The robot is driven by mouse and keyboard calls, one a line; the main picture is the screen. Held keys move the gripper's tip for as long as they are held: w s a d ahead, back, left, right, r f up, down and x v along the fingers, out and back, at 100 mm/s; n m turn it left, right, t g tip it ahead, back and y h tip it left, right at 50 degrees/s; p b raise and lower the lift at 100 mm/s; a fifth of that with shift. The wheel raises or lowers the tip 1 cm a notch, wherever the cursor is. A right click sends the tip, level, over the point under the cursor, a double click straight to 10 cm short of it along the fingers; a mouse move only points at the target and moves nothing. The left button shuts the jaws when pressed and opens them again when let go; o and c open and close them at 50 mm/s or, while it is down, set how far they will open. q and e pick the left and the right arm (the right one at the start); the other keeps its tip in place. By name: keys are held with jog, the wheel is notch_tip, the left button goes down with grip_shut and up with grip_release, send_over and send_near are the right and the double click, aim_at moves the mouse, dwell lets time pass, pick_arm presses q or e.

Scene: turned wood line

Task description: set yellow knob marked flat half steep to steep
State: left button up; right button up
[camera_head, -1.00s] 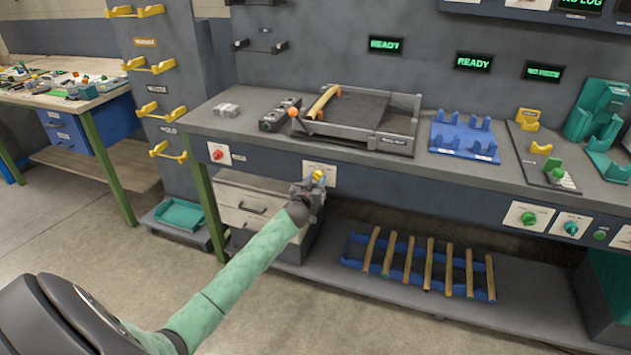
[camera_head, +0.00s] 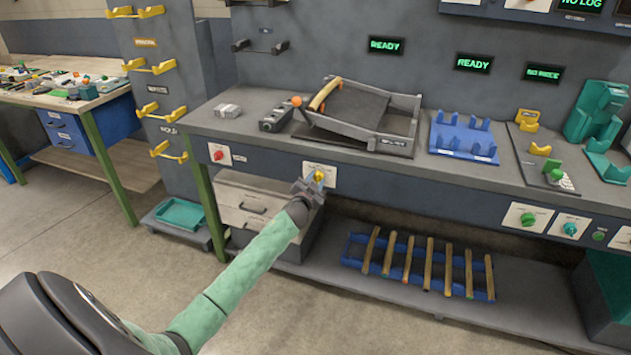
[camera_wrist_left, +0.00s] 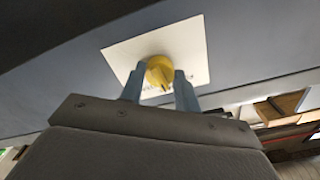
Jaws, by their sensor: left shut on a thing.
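The yellow knob (camera_head: 319,176) sits on a white label plate on the front face of the grey bench. My left gripper (camera_head: 312,184) is at the knob, coming from below. In the left wrist view the knob (camera_wrist_left: 160,72) shows between the two fingertips of the gripper (camera_wrist_left: 160,82), which is shut on it. The plate's lettering is mostly hidden and too small to read, so I cannot tell the knob's setting. On the bench above, the grey tray (camera_head: 395,146) is tilted, its left end raised, with a wooden piece (camera_head: 325,94) across that end. My right gripper is not in view.
A red knob (camera_head: 217,155) is on the bench front to the left. Green (camera_head: 527,218) and teal (camera_head: 570,229) knobs are to the right. A blue rack (camera_head: 360,265) of several wooden rods lies on the shelf below. Floor in front is clear.

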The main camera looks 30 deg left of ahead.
pick_arm(q)
jog(key=m, duration=0.2)
jog(key=shift+m, duration=0.4)
jog(key=m, duration=0.2)
jog(key=shift+r+m+p, duration=0.1)
jog(key=shift+m+p, duration=0.2)
jog(key=shift+m, duration=0.1)
jog(key=m, duration=0.3)
jog(key=shift+m, duration=0.8)
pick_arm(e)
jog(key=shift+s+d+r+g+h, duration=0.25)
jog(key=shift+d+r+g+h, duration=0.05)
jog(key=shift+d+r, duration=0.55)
pick_arm(q)
jog(key=shift+p, duration=0.3)
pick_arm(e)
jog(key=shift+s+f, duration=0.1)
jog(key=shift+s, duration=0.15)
pick_arm(q)
jog(key=o, duration=0.8)
jog(key=shift+o, duration=0.9)
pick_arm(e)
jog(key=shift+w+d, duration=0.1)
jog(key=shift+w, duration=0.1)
